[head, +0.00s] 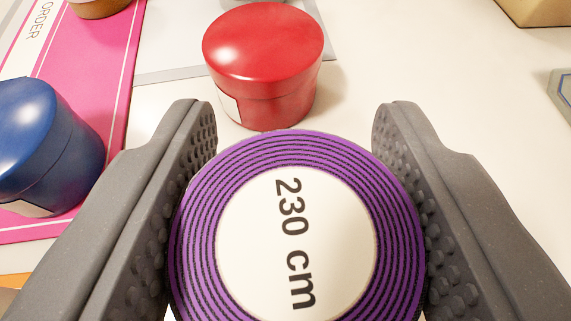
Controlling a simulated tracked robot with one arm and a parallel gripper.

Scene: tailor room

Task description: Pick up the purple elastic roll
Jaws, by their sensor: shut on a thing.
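The purple elastic roll (200,239) is a disc of purple and black rings around a white label reading "230 cm". It fills the lower middle of the head view, and its lower edge is cut off by the frame. My gripper (295,215) is shut on it, with one grey dimpled finger against its left side and the other against its right side. Whether the roll touches a surface beneath is hidden.
A red round container (263,60) stands just beyond the roll. A blue container (40,145) stands at left on a pink sheet (98,75) marked "ORDER". A tan object (535,10) is at the top right.

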